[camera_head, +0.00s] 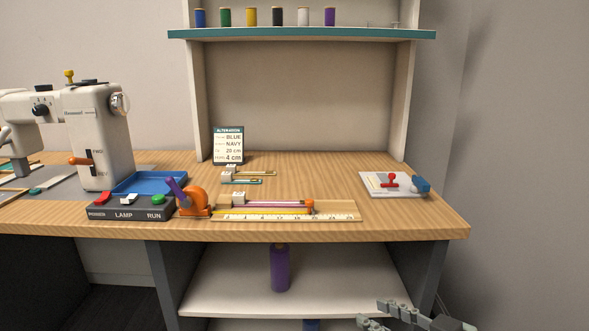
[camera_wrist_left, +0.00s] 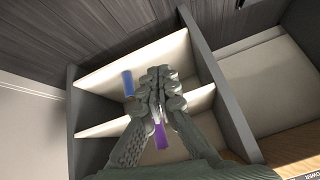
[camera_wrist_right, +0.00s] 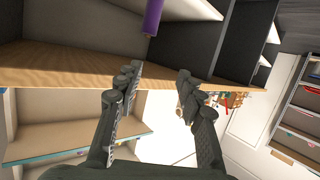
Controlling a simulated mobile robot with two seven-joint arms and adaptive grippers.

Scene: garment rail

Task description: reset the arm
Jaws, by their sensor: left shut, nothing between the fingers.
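My right gripper (camera_head: 385,314) is at the bottom right of the head view, in front of the lower shelves and below the tabletop. In the right wrist view its fingers (camera_wrist_right: 157,76) are apart with nothing between them. My left gripper (camera_wrist_left: 158,80) shows only in the left wrist view. Its fingertips are together and empty, in front of the shelf unit under the table. A purple cylinder (camera_wrist_left: 161,135) is partly hidden behind its fingers, and a blue cylinder (camera_wrist_left: 128,83) is beside them.
The wooden tabletop (camera_head: 330,170) bears a sewing machine (camera_head: 102,130), a switch box (camera_head: 130,212), a ruler board (camera_head: 345,211), an order card (camera_head: 228,145) and a grey plate with red and blue parts (camera_head: 400,193). The purple cylinder (camera_head: 280,268) stands on the lower shelf (camera_head: 220,290).

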